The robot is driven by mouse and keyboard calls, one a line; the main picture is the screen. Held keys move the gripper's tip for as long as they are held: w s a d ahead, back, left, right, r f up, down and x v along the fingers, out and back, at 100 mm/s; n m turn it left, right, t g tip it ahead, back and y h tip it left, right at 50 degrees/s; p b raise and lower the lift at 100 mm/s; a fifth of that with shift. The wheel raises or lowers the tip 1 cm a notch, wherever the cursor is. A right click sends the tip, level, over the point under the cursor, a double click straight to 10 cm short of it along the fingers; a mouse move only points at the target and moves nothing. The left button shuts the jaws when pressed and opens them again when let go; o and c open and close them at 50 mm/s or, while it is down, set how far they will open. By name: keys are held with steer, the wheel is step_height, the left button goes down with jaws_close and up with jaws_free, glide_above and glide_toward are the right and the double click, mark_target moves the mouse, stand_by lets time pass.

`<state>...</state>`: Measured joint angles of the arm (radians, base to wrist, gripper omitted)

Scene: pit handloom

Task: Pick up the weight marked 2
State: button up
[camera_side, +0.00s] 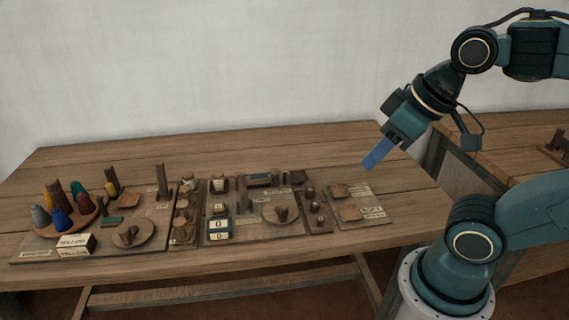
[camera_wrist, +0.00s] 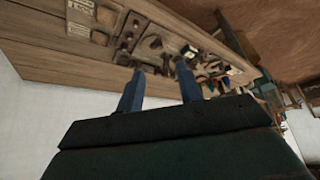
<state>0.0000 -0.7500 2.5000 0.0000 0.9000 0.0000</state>
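My gripper (camera_side: 376,155) is raised above the right end of the bench in the side view, well clear of everything on it. In the wrist view its two blue fingers (camera_wrist: 158,80) stand apart with nothing between them. Small dark knobbed pieces (camera_side: 315,208) stand in a short row right of the round wooden disc; they may be the weights. Their markings are too small to read, so I cannot tell which one is marked 2.
The wooden bench (camera_side: 330,142) carries boards with several small parts. Coloured cones (camera_side: 60,217) stand on a round tray at the left. A white box labelled YELLOW (camera_side: 76,244) is at the front. Flat wooden squares (camera_side: 348,212) lie at the right. The bench's back strip is clear.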

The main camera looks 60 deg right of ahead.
steer(key=shift+o, duration=1.4)
steer(key=m+g+y, duration=0.3)
steer(key=m+g, duration=0.2)
steer(key=m, duration=0.9)
glide_above(315, 207)
steer(key=d, duration=0.2)
step_height(315, 207, down, 9)
steer(key=d+f+m+y, duration=0.1)
steer(key=d+f+m, duration=0.3)
steer(key=d+f, duration=0.1)
steer(key=shift+w+f+g+y, duration=0.3)
steer(key=shift+w+f, duration=0.1)
steer(key=shift+f, duration=0.1)
steer(key=shift+d, duration=0.1)
steer(key=shift+x, duration=4.35)
